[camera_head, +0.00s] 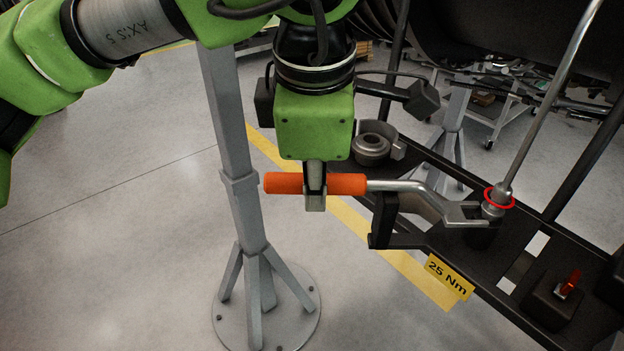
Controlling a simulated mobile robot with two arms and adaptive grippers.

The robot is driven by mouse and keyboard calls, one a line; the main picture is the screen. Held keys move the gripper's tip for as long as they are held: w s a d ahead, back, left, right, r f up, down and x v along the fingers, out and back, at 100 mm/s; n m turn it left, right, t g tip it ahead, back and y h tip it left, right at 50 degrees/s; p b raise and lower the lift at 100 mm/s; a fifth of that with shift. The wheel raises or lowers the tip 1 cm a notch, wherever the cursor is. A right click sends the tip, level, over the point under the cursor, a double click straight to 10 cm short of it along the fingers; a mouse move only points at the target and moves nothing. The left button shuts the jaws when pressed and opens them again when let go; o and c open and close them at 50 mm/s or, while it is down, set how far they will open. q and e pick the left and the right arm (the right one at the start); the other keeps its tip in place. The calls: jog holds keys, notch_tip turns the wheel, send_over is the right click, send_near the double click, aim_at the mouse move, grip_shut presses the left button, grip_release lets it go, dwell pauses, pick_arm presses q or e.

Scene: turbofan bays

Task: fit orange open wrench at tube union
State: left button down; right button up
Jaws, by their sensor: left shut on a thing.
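The open wrench has an orange handle (345,184) and a bent silver shank with an open jaw (465,213). My left gripper (315,197) points down and is shut on the orange handle, holding the wrench level above the floor beside the rack. The tube union (493,211) sits at the lower end of a slanting metal tube (548,95), with a red ring (514,201) around it. The wrench jaw is right at the union's left side, its opening facing it. I cannot tell whether the prongs touch or straddle it. My right gripper is not in view.
A dark rack (447,242) carries the union, a grey round fitting (371,146) and a yellow "25 Nm" label (449,277). A black bracket (385,215) stands under the wrench shank. A grey stand (240,180) rises left of the gripper. Open floor lies further left.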

pick_arm(q)
jog(key=shift+s+d, duration=0.1)
jog(key=shift+d, duration=1.1)
dwell(0.5)
jog(key=c, duration=1.8)
grip_release()
jog(key=shift+d, duration=0.15)
jog(key=shift+r, duration=0.1)
jog(key=v, duration=1.2)
